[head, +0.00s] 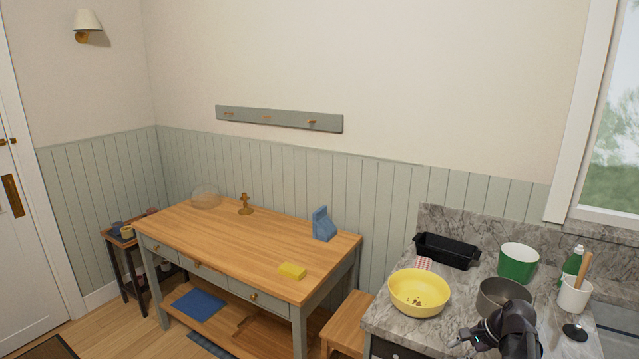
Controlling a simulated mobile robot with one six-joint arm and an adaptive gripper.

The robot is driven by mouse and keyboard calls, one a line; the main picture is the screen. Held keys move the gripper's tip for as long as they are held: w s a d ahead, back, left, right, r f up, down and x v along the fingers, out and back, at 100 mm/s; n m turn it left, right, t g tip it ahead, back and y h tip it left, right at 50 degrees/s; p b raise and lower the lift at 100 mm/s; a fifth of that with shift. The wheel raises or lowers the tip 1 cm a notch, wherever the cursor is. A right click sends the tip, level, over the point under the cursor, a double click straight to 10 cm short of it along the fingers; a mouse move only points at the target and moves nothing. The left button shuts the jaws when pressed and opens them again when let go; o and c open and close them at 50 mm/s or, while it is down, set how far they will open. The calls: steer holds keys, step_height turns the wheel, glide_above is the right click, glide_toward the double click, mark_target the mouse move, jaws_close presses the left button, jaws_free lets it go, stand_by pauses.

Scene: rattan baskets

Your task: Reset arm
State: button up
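My arm shows at the bottom right, in front of the marble counter, and is partly cut off by the lower edge of the head view. My gripper (463,344) is at its left end, low and near the counter's front edge, below the yellow bowl (420,294). It appears apart from the bowl. The fingers are small and dark, so I cannot tell whether they are open or shut. I see nothing clearly held in them.
The marble counter (387,318) also bears a black tray (446,251), green pot (517,262), metal bowl (503,296), green bottle (572,262) and white utensil holder (574,296). Left stands a wooden table (215,245) with a yellow block (291,271) and blue holder (322,225). A stool (347,322) is between.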

steer(key=s+a+f+n+g+h+b, duration=0.1)
steer(key=s+a+f+n+h+b, duration=0.1)
steer(key=a+n, duration=0.5)
steer(key=s+a+f+n+g+h+b, duration=0.1)
steer(key=s+a+f+n+h, duration=0.3)
steer(key=a, duration=0.8)
steer(key=shift+s+a+f+n+g+b, duration=0.15)
steer(key=shift+s+f+n+g+b, duration=0.3)
steer(key=shift+f+n+b, duration=0.9)
steer(key=shift+r+n+p, duration=0.2)
steer(key=shift+n+p, duration=0.15)
steer(key=shift+p, duration=0.15)
steer(key=o, duration=0.3)
steer(key=shift+o, duration=0.3)
steer(key=shift+w+r, duration=0.1)
steer(key=shift+w, duration=0.1)
steer(key=w+d+r+m+g+h+p, duration=0.1)
steer(key=w+d+r+p, duration=0.4)
steer(key=d, duration=0.5)
steer(key=w+d+r+m+g+h+p, duration=0.1)
steer(key=w+d+r+m+h+p, duration=0.1)
steer(key=w+d+r+p, duration=0.3)
steer(key=w+d+r+m+g+h+p, duration=0.1)
steer(key=w+d+r+p, duration=0.4)
steer(key=d, duration=1.1)
steer(key=w+r+m+h, duration=0.1)
steer(key=w+r+h, duration=0.1)
steer(key=w, duration=0.4)
steer(key=shift+d+r, duration=0.3)
steer(key=shift+r, duration=0.15)
